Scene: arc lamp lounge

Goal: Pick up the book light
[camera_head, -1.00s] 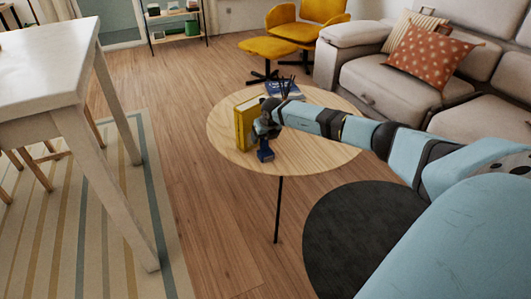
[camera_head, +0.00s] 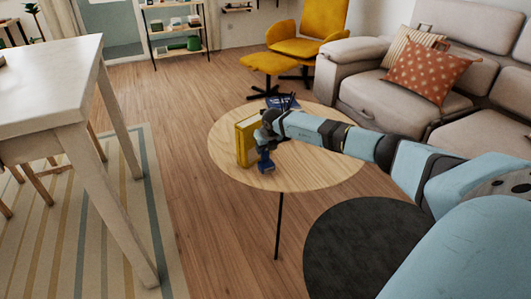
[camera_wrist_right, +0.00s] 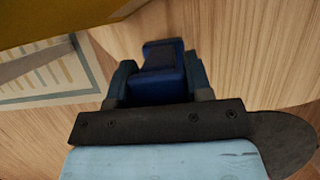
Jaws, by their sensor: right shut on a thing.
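The book light (camera_head: 265,161) is a small dark blue thing at the round wooden table (camera_head: 318,172), just in front of the yellow book (camera_head: 245,141). My right gripper (camera_head: 267,141) reaches in from the right and is shut on the book light. In the right wrist view the book light (camera_wrist_right: 163,72) sits between the two dark fingers (camera_wrist_right: 160,88). I cannot tell whether its lower end touches the tabletop. My left gripper is not in view.
A blue book (camera_head: 283,102) with dark thin items lies behind on the table. The tabletop's front right is clear. A white table (camera_head: 45,90) stands at left, a grey sofa (camera_head: 365,90) at right, a yellow chair (camera_head: 300,45) behind.

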